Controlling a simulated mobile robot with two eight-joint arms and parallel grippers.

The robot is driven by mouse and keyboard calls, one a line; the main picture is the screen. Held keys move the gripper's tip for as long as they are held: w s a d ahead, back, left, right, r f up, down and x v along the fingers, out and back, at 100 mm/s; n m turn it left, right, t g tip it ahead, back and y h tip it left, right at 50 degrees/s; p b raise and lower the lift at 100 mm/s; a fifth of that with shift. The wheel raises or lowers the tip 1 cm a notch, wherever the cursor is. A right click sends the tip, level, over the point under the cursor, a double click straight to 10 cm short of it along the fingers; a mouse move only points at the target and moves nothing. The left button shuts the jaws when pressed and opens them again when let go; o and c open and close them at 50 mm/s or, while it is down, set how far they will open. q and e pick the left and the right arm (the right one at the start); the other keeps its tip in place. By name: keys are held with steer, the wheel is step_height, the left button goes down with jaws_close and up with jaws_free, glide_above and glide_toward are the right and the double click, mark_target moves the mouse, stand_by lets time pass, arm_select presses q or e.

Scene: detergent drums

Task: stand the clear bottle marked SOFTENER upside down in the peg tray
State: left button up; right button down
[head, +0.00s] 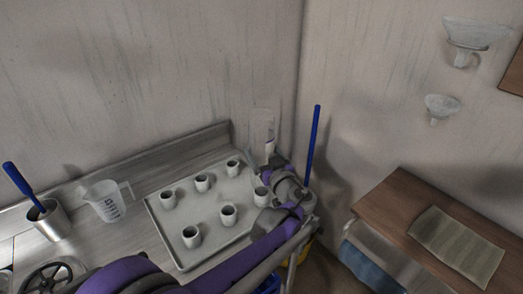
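A clear, pale bottle (263,124) is at the back right corner of the counter, against the wall. Its wide end seems to be up and its narrower white end down; no lettering is readable. My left gripper (266,160) is at its lower end and appears shut on it, though the wrist partly hides the fingers. The grey peg tray (212,245) lies on the counter, with several short, cup-like pegs (228,215) in rows, none with a bottle on it. My forearm covers the tray's front right edge. My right gripper is not in view.
A measuring jug (104,201), a metal cup (49,220) with a blue-handled tool (20,180), and a dark handwheel (48,279) are left of the tray. A blue pole (313,145) stands behind my wrist. A wooden bench (400,205) with a cloth (457,245) is at right.

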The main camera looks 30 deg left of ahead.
arm_select(q)
steer(key=shift+f+b, duration=0.45)
steer(key=shift+f, duration=0.45)
steer(key=o, duration=1)
